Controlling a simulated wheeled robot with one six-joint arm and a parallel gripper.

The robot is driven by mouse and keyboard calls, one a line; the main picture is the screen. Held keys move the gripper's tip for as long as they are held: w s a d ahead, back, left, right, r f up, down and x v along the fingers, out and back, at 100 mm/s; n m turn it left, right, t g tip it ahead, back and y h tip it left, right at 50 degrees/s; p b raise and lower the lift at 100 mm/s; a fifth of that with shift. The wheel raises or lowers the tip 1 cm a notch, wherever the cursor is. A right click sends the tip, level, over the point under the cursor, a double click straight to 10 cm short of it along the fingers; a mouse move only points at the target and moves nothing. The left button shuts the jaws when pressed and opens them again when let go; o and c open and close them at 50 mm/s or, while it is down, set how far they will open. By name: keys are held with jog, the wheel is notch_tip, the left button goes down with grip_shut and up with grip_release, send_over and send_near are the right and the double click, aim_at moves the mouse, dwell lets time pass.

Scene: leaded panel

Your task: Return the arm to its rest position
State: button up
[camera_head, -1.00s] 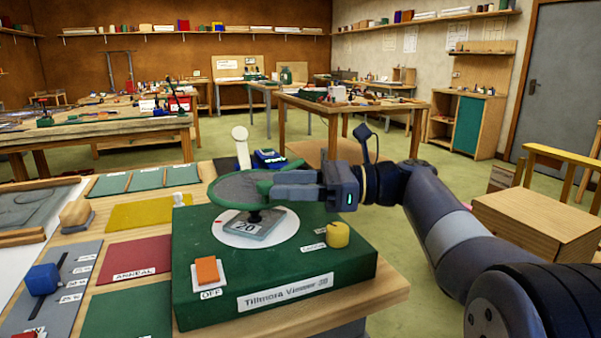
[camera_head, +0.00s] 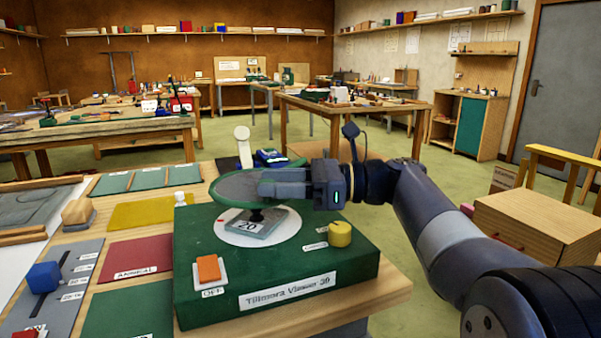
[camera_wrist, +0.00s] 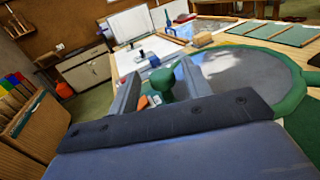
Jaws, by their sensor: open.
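My gripper (camera_head: 266,187) is at the right edge of a green-rimmed round disc (camera_head: 236,189), which stands above the green Tillmora viewer box (camera_head: 345,266). My arm reaches in from the lower right, raised and bent over the bench edge.
A blue object (camera_head: 271,157) lies behind the disc. A wooden cabinet (camera_head: 537,222) stands at right; open floor lies between.

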jog(key=d+p, duration=0.2)
jog(key=d, duration=0.7)
jog(key=shift+d, duration=0.35)
jog(key=b, duration=0.3)
send_near(247, 200)
jog(key=a+r, duration=0.1)
jog(key=a, duration=0.1)
jog(key=a+r, duration=0.1)
jog(key=a, duration=0.1)
jog(key=s+a+r, duration=0.1)
jog(key=a, duration=0.1)
jog(key=shift+s+a+r, duration=0.1)
jog(key=shift+a+r, duration=0.1)
jog(key=shift+r, duration=0.05)
jog(key=shift+a+f+b, duration=0.2)
jog(key=shift+a+b, duration=0.05)
jog(key=shift+b, duration=0.35)
jog(key=shift+w+a+m+t+b, duration=0.4)
jog(key=shift+a+t+b, duration=0.15)
jog(key=shift+b, duration=0.3)
jog(key=shift+w+a+r+m+t+b, duration=0.2)
jog(key=shift+a+m+t+b, duration=0.1)
jog(key=shift+a+t+b, duration=0.25)
jog(key=shift+w+a+r+m+t+b, duration=0.1)
jog(key=shift+w+a+m+t+b, duration=0.15)
jog(key=shift+a+t+b, duration=0.2)
jog(key=shift+s+f, duration=0.15)
